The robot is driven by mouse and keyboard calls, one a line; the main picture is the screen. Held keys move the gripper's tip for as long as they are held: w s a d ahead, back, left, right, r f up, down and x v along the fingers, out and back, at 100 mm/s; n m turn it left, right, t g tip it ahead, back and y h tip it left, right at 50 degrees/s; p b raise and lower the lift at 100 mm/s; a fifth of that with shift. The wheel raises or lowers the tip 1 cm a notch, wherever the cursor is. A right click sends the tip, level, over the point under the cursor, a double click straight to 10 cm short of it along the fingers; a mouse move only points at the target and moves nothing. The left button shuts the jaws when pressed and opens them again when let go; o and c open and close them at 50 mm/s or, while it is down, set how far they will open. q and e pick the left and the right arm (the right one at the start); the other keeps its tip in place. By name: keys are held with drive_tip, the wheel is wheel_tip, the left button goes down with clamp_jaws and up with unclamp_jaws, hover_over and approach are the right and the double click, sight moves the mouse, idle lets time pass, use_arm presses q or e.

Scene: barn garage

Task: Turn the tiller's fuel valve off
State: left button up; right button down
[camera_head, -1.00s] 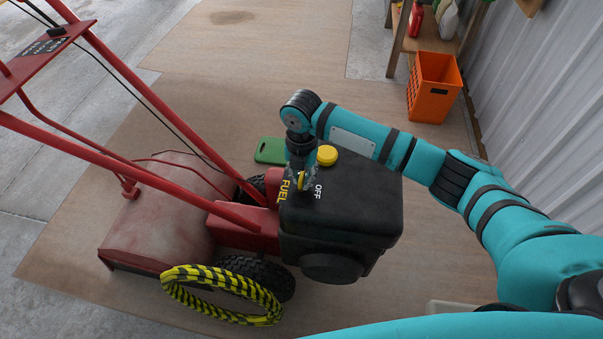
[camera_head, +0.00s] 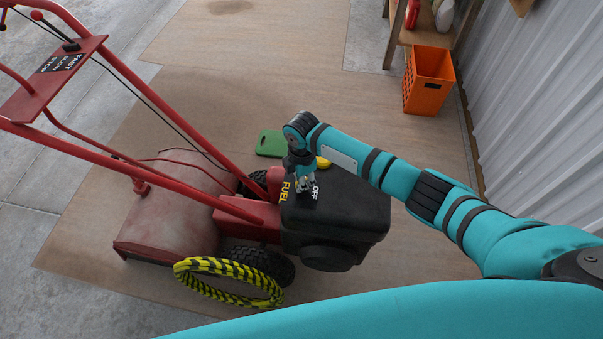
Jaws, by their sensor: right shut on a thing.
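The red tiller (camera_head: 165,205) stands on the floor mat with its black engine (camera_head: 350,212) toward me. The engine top carries a yellow FUEL label (camera_head: 287,191) and a white OFF label (camera_head: 315,192). A yellow round cap (camera_head: 324,162) shows partly behind my right gripper. My right gripper (camera_head: 304,189) points down between the two labels and is shut on the fuel valve. The valve's yellow lever is hidden by the fingers, so its angle cannot be told. My left gripper is not in view.
A yellow-and-black striped hose loop (camera_head: 228,282) leans by the tiller's near wheel. A green pad (camera_head: 270,143) lies behind the engine. An orange bin (camera_head: 428,82) stands by a wooden shelf (camera_head: 425,37) and the corrugated wall. The mat right of the engine is clear.

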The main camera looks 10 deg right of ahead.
drive_tip(key=m+p, duration=0.2)
drive_tip(key=m, duration=0.1)
drive_tip(key=shift+s+r+m, duration=0.1)
drive_tip(key=shift+r+m, duration=0.1)
drive_tip(key=shift+m, duration=0.1)
drive_tip(key=shift+f+m+p, duration=0.1)
drive_tip(key=shift+m+p, duration=1.2)
drive_tip(key=shift+m, duration=0.5)
drive_tip(key=c, duration=1.4)
unclamp_jaws()
drive_tip(key=shift+s, duration=0.1)
drive_tip(key=shift+o, duration=0.2)
wheel_tip(320, 180, up, 12)
drive_tip(key=shift+f, duration=0.1)
